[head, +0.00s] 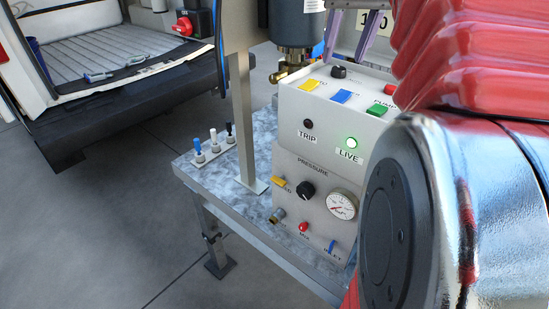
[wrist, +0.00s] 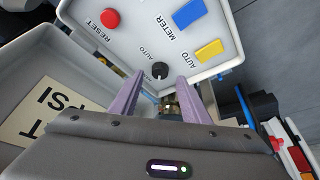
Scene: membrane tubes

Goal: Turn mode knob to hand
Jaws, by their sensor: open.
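The black mode knob (wrist: 159,70) sits on the sloped top of the light grey control box (wrist: 140,30), with AUTO lettering beside it. Its pointer direction is too small to tell. It also shows in the head view (head: 339,72). My gripper (wrist: 160,80) is open, its two purple fingers to either side of the knob in the wrist view. The knob appears between the fingertips, and I cannot tell whether they touch it. In the head view the fingers of my gripper (head: 348,48) come down from above, behind the knob.
The box carries a red reset button (wrist: 110,18), a blue meter switch (wrist: 188,14) and a yellow switch (wrist: 209,49). The green LIVE lamp (head: 351,142) is lit; the TRIP lamp (head: 308,124) is dark. A brass fitting (head: 285,74) hangs close left of the box.

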